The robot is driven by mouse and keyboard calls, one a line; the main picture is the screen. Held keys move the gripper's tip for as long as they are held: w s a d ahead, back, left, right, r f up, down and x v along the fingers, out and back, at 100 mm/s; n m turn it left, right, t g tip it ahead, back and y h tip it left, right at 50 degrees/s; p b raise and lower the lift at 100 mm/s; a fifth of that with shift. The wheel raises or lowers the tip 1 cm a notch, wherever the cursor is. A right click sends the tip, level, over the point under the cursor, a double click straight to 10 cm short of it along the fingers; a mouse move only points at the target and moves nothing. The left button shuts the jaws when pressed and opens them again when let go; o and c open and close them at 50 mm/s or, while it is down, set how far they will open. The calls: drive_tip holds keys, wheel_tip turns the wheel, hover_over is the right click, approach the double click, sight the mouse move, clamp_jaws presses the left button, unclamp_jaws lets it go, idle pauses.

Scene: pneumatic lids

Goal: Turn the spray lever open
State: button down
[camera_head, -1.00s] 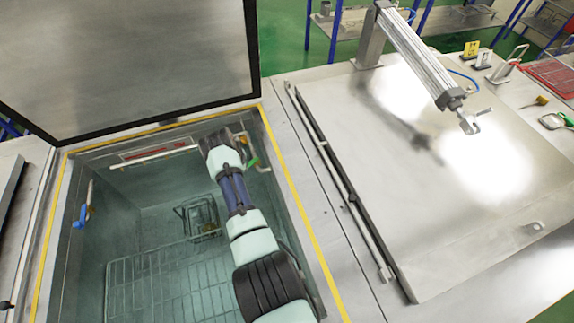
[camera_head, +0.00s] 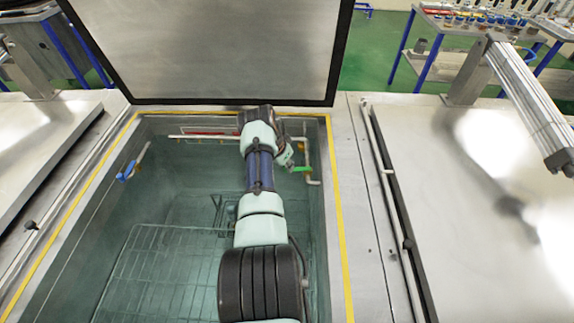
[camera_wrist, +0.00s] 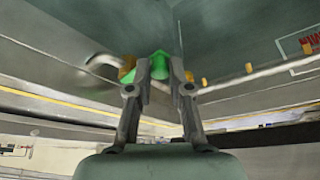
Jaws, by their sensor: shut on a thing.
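A green lever (camera_head: 302,169) sits on a pipe at the back right corner inside the open tank. In the wrist view the green lever (camera_wrist: 158,66) lies between the fingertips of my gripper (camera_wrist: 157,75), which is shut on it. Brass-coloured fittings show beside the fingertips. In the head view my gripper (camera_head: 285,155) is small and partly hidden by my own wrist. A blue lever (camera_head: 126,172) is on a pipe at the tank's left wall, well apart from my gripper.
The tank (camera_head: 335,225) has a yellow-edged rim, and its lid (camera_head: 210,50) stands raised behind it. A wire rack (camera_head: 160,262) lies low in the tank. A closed lid with a pneumatic cylinder (camera_head: 530,105) is at the right. Pipes run along the tank's back wall.

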drive_tip(key=c, duration=1.3)
unclamp_jaws()
drive_tip(key=shift+c, duration=0.2)
drive_tip(key=v, duration=1.2)
